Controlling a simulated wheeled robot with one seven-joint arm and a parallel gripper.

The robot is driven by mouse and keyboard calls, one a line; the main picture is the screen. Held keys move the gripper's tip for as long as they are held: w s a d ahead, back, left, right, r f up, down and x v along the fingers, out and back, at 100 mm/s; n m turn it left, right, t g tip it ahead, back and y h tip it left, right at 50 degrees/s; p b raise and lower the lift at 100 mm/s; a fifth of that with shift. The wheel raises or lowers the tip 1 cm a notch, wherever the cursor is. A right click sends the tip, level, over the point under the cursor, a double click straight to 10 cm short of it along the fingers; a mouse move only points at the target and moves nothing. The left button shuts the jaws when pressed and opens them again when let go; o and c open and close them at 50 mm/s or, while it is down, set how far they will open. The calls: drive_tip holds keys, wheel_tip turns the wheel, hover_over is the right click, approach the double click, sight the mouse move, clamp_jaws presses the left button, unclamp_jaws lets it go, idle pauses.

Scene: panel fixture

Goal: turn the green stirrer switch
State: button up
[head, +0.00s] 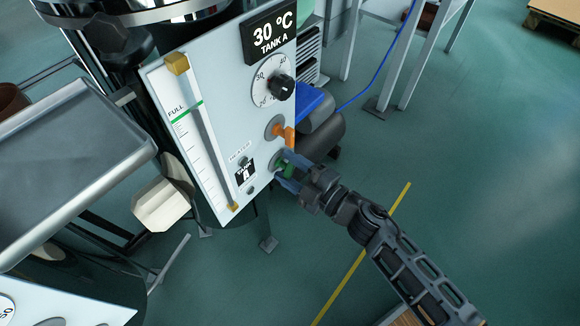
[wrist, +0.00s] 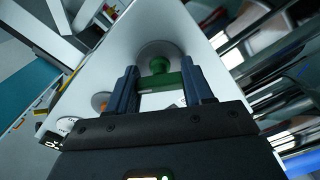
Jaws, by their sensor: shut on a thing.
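The green stirrer switch (head: 284,168) sits low on the right side of the white Tank A panel (head: 214,66), on a round grey plate. My gripper (head: 284,172) reaches it from the lower right, with its fingers around the switch. In the wrist view the green switch (wrist: 160,74) lies between the two blue-grey fingertips (wrist: 160,88), and its bar spans the gap from finger to finger. My gripper is shut on it. The fingers partly hide the switch in the head view, so its exact angle is hard to tell there.
An orange switch (head: 280,130) sits just above the green one, with a black dial (head: 282,88) and a 30 °C display (head: 270,32) higher up. A grey tray (head: 70,160) stands at the left. The floor (head: 480,190) at the right is open.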

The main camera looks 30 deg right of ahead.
drive_tip(key=n, duration=0.6)
drive_tip(key=shift+b, duration=0.4)
drive_tip(key=shift+n, duration=0.3)
drive_tip(key=o, duration=1)
drive_tip(key=shift+o, duration=0.2)
drive_tip(key=v, duration=0.7)
drive_tip(key=shift+s+p, duration=0.35)
drive_tip(key=shift+p, duration=0.1)
drive_tip(key=shift+s+d, duration=0.1)
